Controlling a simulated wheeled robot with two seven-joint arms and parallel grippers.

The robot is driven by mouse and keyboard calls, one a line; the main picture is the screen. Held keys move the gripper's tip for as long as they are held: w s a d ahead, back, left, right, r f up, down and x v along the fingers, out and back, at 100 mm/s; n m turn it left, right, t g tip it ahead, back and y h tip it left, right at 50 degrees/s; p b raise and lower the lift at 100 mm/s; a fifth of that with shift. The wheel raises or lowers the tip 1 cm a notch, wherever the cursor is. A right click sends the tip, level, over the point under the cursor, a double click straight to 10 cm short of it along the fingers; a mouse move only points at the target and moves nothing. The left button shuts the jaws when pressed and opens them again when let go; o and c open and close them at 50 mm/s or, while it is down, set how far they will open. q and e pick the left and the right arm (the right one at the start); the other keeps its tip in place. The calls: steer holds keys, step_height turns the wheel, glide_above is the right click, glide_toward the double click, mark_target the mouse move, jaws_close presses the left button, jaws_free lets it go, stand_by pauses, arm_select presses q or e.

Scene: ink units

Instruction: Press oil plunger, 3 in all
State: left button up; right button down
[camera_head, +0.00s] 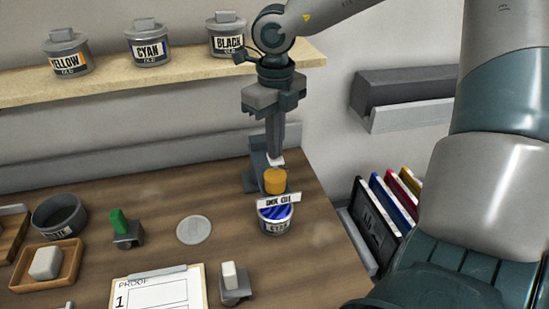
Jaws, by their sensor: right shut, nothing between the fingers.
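The oil dispenser, with a grey stand and a plate labelled "INK OIL" (279,201), stands at the right part of the table. Its orange-yellow plunger top (274,180) shows above the plate. My right gripper (275,158) points straight down, shut and empty, with its fingertips just above or touching the plunger top; I cannot tell which. An open tin with a blue label and blue ink (275,222) stands under the plate. The left gripper is not in view.
Yellow, cyan and black tins stand on a shelf (140,81) behind. The table holds a dark bowl (60,216), a green-handled tool (120,226), a round disc (194,230), a white-handled tool (231,281) and a proof clipboard (158,291). A rack of coloured folders (385,205) stands at right.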

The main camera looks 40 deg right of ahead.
steer(key=shift+r, duration=0.75)
steer(key=shift+f, duration=0.1)
stand_by(0.3)
steer(key=shift+f+b, duration=1.05)
steer(key=shift+b, duration=0.3)
steer(key=shift+r+p, duration=0.3)
steer(key=shift+r, duration=0.9)
stand_by(0.5)
